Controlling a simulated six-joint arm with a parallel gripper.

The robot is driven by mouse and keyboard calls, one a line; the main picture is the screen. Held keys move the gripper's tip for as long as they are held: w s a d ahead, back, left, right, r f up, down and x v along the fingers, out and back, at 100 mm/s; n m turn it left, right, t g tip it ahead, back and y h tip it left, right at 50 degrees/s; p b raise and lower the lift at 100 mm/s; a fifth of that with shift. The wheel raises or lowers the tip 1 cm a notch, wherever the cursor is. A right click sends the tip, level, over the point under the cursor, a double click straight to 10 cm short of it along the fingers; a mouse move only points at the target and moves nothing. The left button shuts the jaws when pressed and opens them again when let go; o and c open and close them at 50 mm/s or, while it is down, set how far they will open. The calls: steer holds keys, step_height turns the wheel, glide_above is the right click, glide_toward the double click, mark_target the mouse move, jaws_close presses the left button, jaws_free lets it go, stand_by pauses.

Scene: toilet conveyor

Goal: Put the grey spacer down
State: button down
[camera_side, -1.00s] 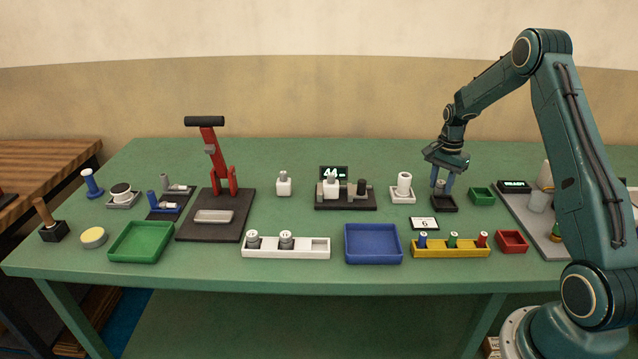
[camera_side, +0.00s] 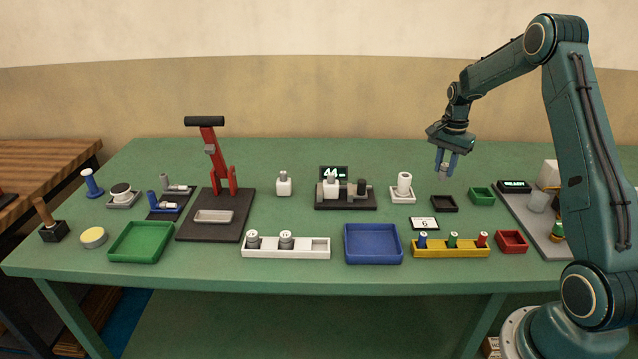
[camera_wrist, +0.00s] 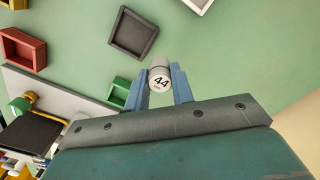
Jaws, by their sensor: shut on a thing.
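My gripper (camera_side: 447,172) is shut on the grey spacer (camera_side: 443,172), a short cylinder held in the air above the right part of the table. In the wrist view, the spacer (camera_wrist: 160,79) sits between my two blue fingers (camera_wrist: 160,88), and its white end face reads 44. The small black tray (camera_side: 444,208) stands below my gripper and is empty; it also shows in the wrist view (camera_wrist: 133,35). A white rack (camera_side: 286,254) at the front holds two grey cylinders, and its right slot is empty.
A small green tray (camera_side: 482,202) and a red tray (camera_side: 512,250) stand right of the black tray. A yellow rack (camera_side: 450,252), a card reading 6 (camera_side: 424,224) and a blue tray (camera_side: 373,259) are in front. A white roll (camera_side: 404,180) stands to the left.

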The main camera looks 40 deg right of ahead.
mark_target(445, 165)
step_height(445, 165, up, 14)
steer(key=shift+r, duration=0.25)
stand_by(0.6)
steer(key=w+a+n, duration=0.2)
steer(key=a+n, duration=0.7)
steer(key=a, duration=2)
steer(key=shift+w+a+r, duration=0.2)
steer(key=shift+a+r, duration=0.05)
steer(key=shift+r, duration=0.1)
steer(key=shift+f, duration=0.1)
step_height(445, 165, down, 20)
steer(key=shift+r, duration=0.1)
